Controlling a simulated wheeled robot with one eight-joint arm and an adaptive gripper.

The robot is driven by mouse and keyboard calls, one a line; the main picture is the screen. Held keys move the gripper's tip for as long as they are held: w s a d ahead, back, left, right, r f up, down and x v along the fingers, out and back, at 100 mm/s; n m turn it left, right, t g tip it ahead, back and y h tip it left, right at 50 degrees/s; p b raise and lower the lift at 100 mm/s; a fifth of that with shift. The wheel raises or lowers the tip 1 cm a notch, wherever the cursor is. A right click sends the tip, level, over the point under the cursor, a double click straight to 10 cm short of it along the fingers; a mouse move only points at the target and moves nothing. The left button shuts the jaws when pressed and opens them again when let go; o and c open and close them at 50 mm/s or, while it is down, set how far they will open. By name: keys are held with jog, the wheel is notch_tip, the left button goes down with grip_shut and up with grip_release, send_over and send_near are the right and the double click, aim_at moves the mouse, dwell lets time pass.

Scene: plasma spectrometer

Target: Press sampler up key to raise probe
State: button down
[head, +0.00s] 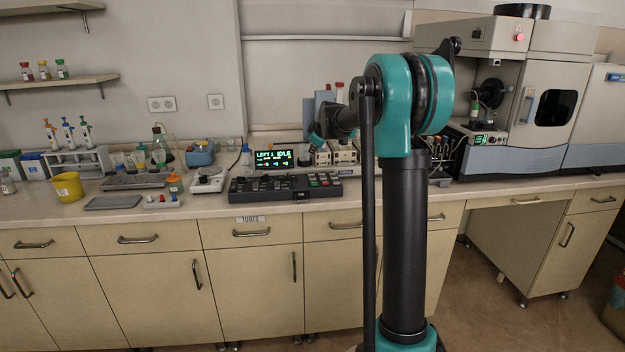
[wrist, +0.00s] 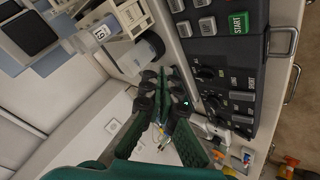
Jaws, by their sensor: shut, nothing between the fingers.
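A dark control panel (head: 285,187) with rows of keys lies along the front of the bench in the head view. It also shows in the wrist view (wrist: 262,75), with a green START key (wrist: 238,23) and several grey keys (wrist: 207,26). I cannot read which key is the sampler up key. My gripper (wrist: 170,72) is shut and empty in the wrist view, its green fingertips beside the panel's edge and apparently apart from the keys. In the head view the fingers cannot be made out. The probe cannot be picked out clearly.
A display (head: 274,158) reading LEFT1 IDLE stands behind the panel. The spectrometer (head: 548,100) is at the right, with a small lit unit (head: 482,139) at its left. A yellow cup (head: 68,187) and a grey tray (head: 113,202) sit on the bench at left. Drawer handles project below the bench edge.

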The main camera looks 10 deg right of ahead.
aim_at(313, 178)
jog(key=shift+f, duration=4.1)
jog(key=shift+f, duration=0.15)
jog(key=shift+f, duration=0.3)
jog(key=shift+f, duration=0.4)
jog(key=shift+r, duration=0.85)
jog(key=shift+r, duration=2.55)
